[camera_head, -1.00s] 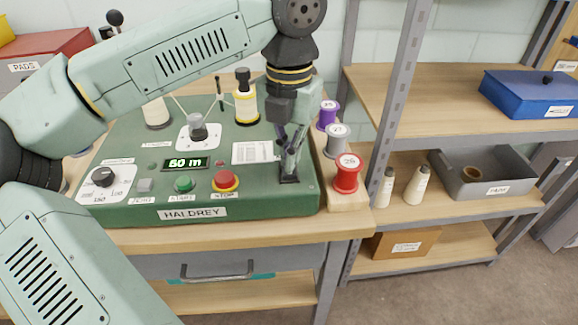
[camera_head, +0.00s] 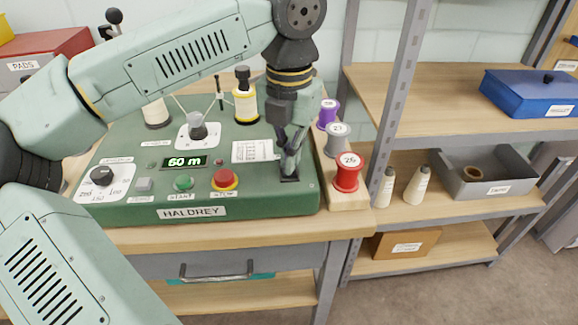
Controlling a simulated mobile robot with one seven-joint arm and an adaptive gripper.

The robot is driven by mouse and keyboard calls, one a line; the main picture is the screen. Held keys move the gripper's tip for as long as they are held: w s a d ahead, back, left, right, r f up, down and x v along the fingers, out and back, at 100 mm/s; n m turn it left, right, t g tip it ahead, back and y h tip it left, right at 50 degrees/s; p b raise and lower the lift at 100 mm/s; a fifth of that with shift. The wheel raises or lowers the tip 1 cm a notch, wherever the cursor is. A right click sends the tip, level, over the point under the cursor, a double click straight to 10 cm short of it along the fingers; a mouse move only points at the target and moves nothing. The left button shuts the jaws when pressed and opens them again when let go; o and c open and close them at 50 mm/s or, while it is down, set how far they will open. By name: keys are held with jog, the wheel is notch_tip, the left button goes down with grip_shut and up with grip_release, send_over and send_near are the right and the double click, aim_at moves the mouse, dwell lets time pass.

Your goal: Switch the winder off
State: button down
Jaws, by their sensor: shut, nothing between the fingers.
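The winder (camera_head: 245,204) is a green console labelled HALDREY on the wooden bench. Its display (camera_head: 185,162) is lit and reads 60 m. A red stop button (camera_head: 225,179) with a yellow ring and a green start button (camera_head: 184,183) sit on its front. My gripper (camera_head: 289,175) points down, shut, at the console's right end, over a small black plate (camera_head: 290,179). The fingers hide most of what is at that plate; I cannot tell whether they touch it.
Purple, grey and red spools (camera_head: 346,172) stand on a wooden rack just right of the winder. A metal shelf post (camera_head: 397,90) rises to the right.

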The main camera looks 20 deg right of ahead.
jog(key=shift+f+b, duration=0.65)
jog(key=shift+f, duration=0.2)
dwell(0.4)
jog(key=shift+r+p, duration=2.35)
jog(key=shift+r, duration=1.2)
